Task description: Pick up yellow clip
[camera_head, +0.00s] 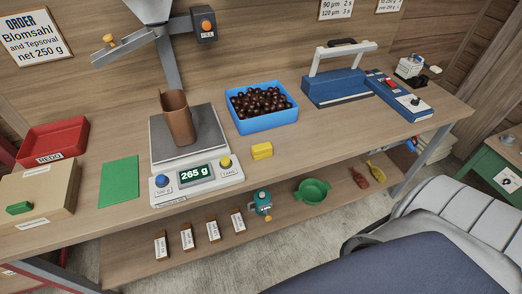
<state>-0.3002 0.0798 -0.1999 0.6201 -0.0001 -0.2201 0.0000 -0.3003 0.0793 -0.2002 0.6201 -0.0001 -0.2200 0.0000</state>
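A small yellow block-like piece (262,151), which looks like the yellow clip, lies on the wooden workbench (330,142). It is just right of the scale (196,178) and in front of the blue crate (265,127), apart from both. Nothing covers it. Neither of my grippers shows in this view.
A brown container (178,122) stands on the scale, which reads 265 g. Dark round chestnuts fill the blue crate. A blue machine (335,88) stands behind right, a red tray (54,140) and green sheet (120,181) left. The bench right of the yellow piece is clear.

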